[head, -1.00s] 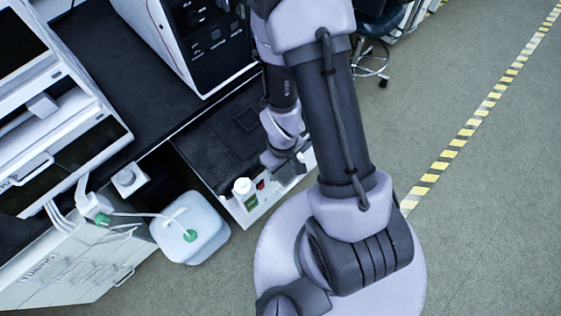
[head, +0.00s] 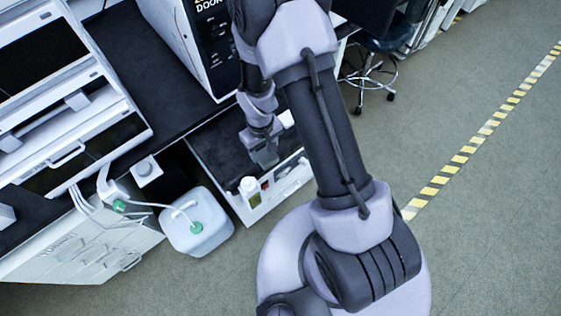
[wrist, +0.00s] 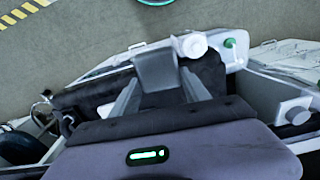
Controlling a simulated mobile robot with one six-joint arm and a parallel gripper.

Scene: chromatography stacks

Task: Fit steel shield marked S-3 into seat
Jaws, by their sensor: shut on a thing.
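My gripper (wrist: 160,98) is shut on a grey metal piece, apparently the steel shield (wrist: 156,70), which sits between its two fingers in the wrist view. I cannot read any S-3 mark on it. In the head view my gripper (head: 262,138) hangs over a dark-topped white drawer or tray (head: 216,157), with the grey shield (head: 265,157) at its tip. I cannot tell whether the shield touches the dark surface. I cannot make out the seat; my arm and gripper cover part of that surface.
A white bottle (head: 249,187) and small items stand along the tray's front edge, close to my gripper. A translucent jug with tubing (head: 198,225) stands left of the tray. A large white instrument (head: 185,45) stands behind. Open floor (head: 480,220) lies to the right.

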